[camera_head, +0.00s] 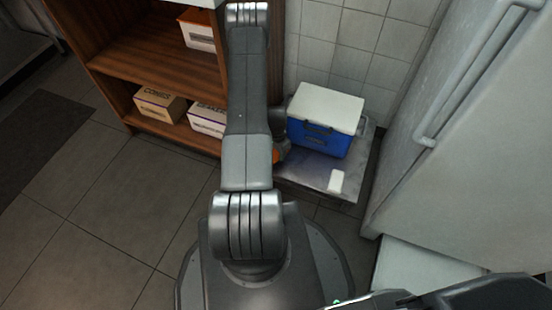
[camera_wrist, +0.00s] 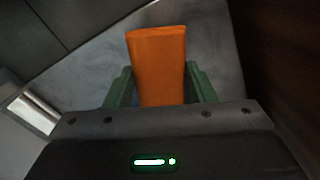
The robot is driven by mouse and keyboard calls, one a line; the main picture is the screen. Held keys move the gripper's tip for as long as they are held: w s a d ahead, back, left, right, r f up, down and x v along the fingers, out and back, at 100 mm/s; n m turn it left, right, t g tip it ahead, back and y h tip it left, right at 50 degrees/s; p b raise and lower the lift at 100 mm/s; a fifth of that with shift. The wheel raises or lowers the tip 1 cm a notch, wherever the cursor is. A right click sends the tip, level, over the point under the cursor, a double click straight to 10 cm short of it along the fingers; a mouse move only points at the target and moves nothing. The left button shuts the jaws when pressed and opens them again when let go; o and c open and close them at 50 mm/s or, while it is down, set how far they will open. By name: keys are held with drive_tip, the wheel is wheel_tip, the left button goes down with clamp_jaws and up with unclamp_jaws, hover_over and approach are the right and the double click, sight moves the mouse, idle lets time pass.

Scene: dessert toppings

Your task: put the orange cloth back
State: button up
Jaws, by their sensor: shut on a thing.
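The orange cloth (camera_wrist: 157,58) looks like a folded, flat-sided piece in the wrist view. It sits between the two green fingers of my gripper (camera_wrist: 160,86), which is shut on it. The cloth is over a grey metal surface, and I cannot tell whether it touches that surface. In the head view only a small orange patch (camera_head: 276,156) shows beside my arm, at the left edge of the low metal platform (camera_head: 310,173). My arm hides most of the gripper there.
A blue cooler with a white lid (camera_head: 325,120) stands on the platform, with a small white block (camera_head: 337,181) in front of it. A wooden shelf (camera_head: 150,60) with boxes stands left, and a white fridge (camera_head: 470,140) right. Open tiled floor (camera_head: 110,210) lies at left.

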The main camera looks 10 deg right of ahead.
drive_tip(key=shift+f+b, duration=0.55)
drive_tip(key=shift+f, duration=1.6)
drive_tip(key=shift+f, duration=0.25)
drive_tip(key=o, duration=0.9)
drive_tip(key=shift+r, duration=0.1)
drive_tip(key=shift+o, duration=0.2)
wheel_tip(320, 180, up, 12)
drive_tip(key=p, duration=0.3)
drive_tip(key=shift+r+p, duration=0.15)
drive_tip(key=shift+p, duration=0.25)
